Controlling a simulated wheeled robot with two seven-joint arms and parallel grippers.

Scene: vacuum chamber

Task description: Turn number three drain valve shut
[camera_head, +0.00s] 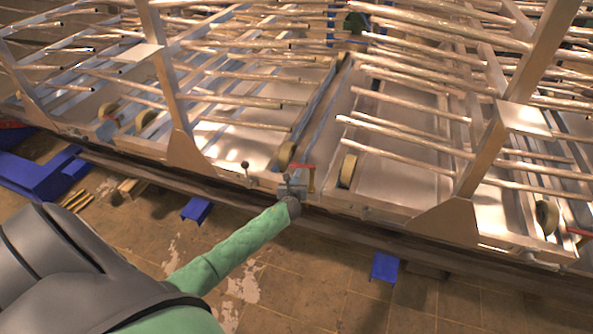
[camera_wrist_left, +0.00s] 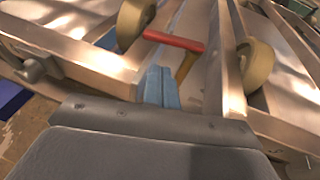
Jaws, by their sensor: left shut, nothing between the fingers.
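A valve with a red bar handle (camera_head: 302,166) and a brass-coloured stem (camera_head: 311,181) sits at the front edge of the metal frame, near the middle of the head view. The red handle (camera_wrist_left: 173,41) also shows in the wrist view, lying crosswise above its brass stem (camera_wrist_left: 186,68). No number is legible on it. My left gripper (camera_head: 290,181) is right at the valve, its blue-grey fingers (camera_wrist_left: 159,72) shut and empty, just short of the handle in the wrist view. I cannot tell whether they touch it. My right gripper is out of view.
Tan wheels (camera_head: 347,171) stand on both sides of the valve. Long metal tubes (camera_head: 400,148) extend over the frame behind it. Another red handle (camera_head: 581,232) is at the far right. Blue blocks (camera_head: 385,267) lie on the tiled floor, which has clear room in front.

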